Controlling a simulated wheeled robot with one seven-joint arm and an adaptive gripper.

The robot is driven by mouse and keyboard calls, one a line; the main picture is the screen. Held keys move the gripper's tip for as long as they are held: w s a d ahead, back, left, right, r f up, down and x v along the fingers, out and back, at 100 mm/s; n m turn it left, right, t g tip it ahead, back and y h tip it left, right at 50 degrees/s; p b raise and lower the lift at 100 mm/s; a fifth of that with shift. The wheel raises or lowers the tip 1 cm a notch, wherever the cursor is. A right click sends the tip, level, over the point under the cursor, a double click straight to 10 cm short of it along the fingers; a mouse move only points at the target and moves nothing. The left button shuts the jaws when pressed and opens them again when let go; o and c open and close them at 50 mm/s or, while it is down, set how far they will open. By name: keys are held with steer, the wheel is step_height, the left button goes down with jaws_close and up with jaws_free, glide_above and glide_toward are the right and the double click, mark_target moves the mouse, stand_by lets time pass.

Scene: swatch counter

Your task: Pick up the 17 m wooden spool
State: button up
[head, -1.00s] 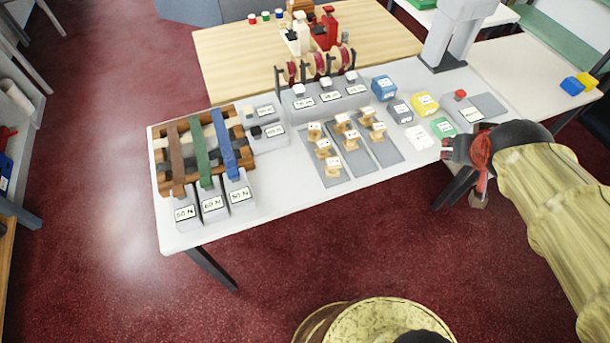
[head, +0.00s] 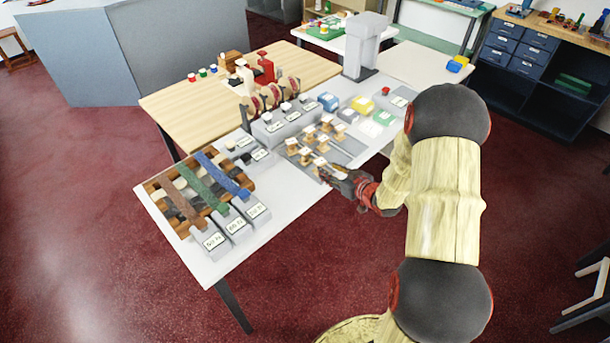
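Several small wooden spools (head: 310,132) with white tops stand in rows on grey trays (head: 352,144) on the white table. Their labels are too small to read, so I cannot tell which is the 17 m spool. My gripper (head: 326,172) is at the table's front edge, close beside the nearest spool (head: 319,163). I cannot tell whether it touches that spool, and its finger opening is not clear. My gripper and arm hide part of the table's front right.
A woven strap frame (head: 158,199) with brown, green and blue straps lies at the left. Grey labelled blocks (head: 236,229) stand in front of it. A rack with red reels (head: 271,97) stands behind the spools. Blue (head: 328,102), yellow (head: 362,105) and green (head: 384,118) boxes stand to the right.

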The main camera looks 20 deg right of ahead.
steer(key=b+x, duration=0.1)
steer(key=x, duration=0.1)
steer(key=b+x, duration=0.1)
steer(key=x, duration=0.2)
steer(key=b+x, duration=0.1)
steer(key=x, duration=0.1)
steer(key=shift+w+f, duration=0.2)
steer(key=shift+f, duration=0.25)
steer(key=shift+d, duration=0.1)
steer(key=c, duration=0.4)
steer(key=c, duration=0.3)
steer(key=shift+r, duration=0.15)
steer(key=shift+c, duration=0.5)
